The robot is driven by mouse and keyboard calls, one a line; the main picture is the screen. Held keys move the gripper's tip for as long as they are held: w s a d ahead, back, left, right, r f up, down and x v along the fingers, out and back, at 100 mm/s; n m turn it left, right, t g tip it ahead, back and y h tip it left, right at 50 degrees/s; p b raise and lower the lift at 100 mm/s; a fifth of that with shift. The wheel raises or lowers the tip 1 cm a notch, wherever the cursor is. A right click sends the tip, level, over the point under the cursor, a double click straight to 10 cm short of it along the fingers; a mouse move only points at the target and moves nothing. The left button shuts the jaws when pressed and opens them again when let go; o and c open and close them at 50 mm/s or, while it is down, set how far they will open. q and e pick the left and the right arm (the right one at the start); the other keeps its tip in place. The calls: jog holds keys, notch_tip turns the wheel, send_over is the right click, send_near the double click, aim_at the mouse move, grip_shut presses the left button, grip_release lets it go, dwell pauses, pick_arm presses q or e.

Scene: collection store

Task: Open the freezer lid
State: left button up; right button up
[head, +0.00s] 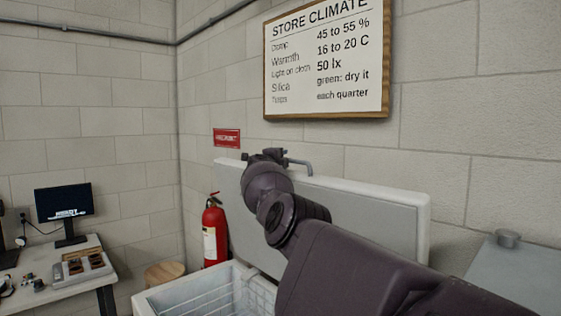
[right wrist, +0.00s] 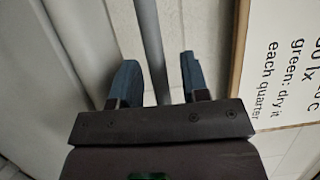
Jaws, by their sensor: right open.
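The chest freezer (head: 152,302) stands against the wall with its lid (head: 375,222) raised, nearly upright, and its white inside with wire baskets showing. A grey bar handle (head: 301,165) is at the lid's top edge. My right gripper (head: 279,154) is at this handle, its arm crossing in front of the lid. In the right wrist view my right gripper (right wrist: 160,78) is open, with the grey handle bar (right wrist: 147,28) running between its two blue fingers. Whether either finger touches the bar is unclear. My left gripper is not in view.
A red fire extinguisher (head: 214,232) stands left of the freezer, with a wooden stool (head: 164,272) nearby. A desk (head: 92,284) with a monitor (head: 63,203) is at left. A framed climate sign (head: 327,60) hangs above the lid. A grey surface (head: 515,268) is at right.

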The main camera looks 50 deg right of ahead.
jog(key=shift+a+r+p, duration=0.4)
jog(key=shift+a+p, duration=0.15)
jog(key=shift+p, duration=0.45)
jog(key=p+v, duration=0.1)
jog(key=v, duration=0.8)
jog(key=shift+s+a+f+p, duration=0.3)
jog(key=shift+s+f+p, duration=0.05)
jog(key=shift+p, duration=0.05)
